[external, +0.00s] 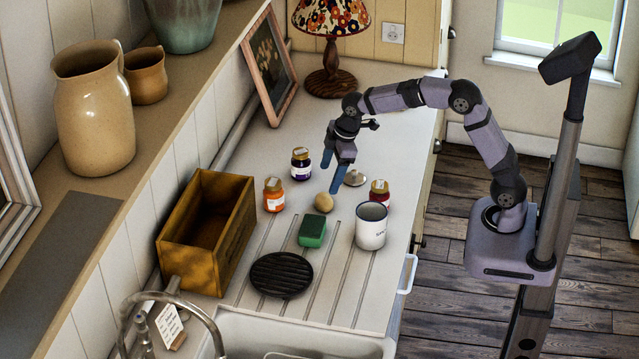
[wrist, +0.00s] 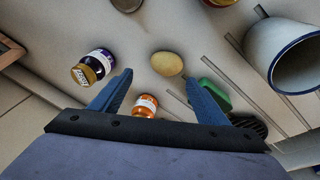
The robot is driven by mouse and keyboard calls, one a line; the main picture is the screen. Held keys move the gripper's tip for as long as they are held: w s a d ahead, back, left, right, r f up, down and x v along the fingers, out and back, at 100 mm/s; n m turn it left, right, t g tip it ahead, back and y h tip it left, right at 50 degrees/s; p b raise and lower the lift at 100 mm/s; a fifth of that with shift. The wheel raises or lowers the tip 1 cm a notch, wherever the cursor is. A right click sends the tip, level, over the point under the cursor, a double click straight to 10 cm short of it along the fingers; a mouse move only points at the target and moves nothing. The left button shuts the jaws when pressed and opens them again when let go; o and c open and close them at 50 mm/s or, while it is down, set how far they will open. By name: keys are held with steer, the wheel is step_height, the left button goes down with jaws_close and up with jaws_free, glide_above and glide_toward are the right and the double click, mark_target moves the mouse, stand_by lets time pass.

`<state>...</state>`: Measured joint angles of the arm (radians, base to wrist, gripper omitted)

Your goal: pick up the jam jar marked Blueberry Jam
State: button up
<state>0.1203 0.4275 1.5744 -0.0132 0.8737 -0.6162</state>
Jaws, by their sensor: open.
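A dark purple jar (external: 301,167) with a pale lid stands upright on the counter. Its label is too small to read, but its dark contents fit blueberry. It also shows in the wrist view (wrist: 96,64), left of the fingers. An orange jar (external: 274,197) stands nearer the wooden crate, and a red jar (external: 379,195) stands behind the white mug. My gripper (external: 331,172) is open and empty, pointing down above the counter, right of the purple jar in the external view. In the wrist view its blue fingers (wrist: 159,76) are apart, with the orange jar visible between them.
A tan potato-like object (external: 323,203), a green sponge (external: 312,230), a white mug (external: 371,228) and a black trivet (external: 281,274) are near the jars. A wooden crate (external: 240,225) stands left. A lamp (external: 330,80) and picture frame (external: 284,103) stand behind.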

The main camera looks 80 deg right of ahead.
mark_target(308, 153)
steer(key=w+d+r+m+t+h+b, duration=0.1)
steer(key=w+d+r+m+t+b, duration=0.15)
steer(key=w+d+t+b, duration=0.75)
steer(key=f+m+g+p, duration=0.1)
steer(key=g+p, duration=0.1)
steer(key=p, duration=0.2)
steer(key=d+f+m+g+p, duration=0.1)
steer(key=g+p, duration=0.2)
steer(key=p, duration=0.2)
steer(key=d+f+m+g+y+p, duration=0.1)
steer(key=g+p, duration=0.2)
steer(key=p, duration=0.1)
steer(key=shift+s+f+p, duration=0.2)
steer(key=shift+f+p, duration=0.05)
steer(key=shift+p, duration=0.15)
steer(key=shift+s+f+m+g, duration=0.25)
steer(key=shift+g, duration=0.05)
steer(key=shift+p+x, duration=2.15)
steer(key=shift+x, duration=1.6)
steer(key=shift+a, duration=0.1)
steer(key=c, duration=1.3)
steer(key=shift+w+r, duration=0.1)
steer(key=shift+c, duration=1.1)
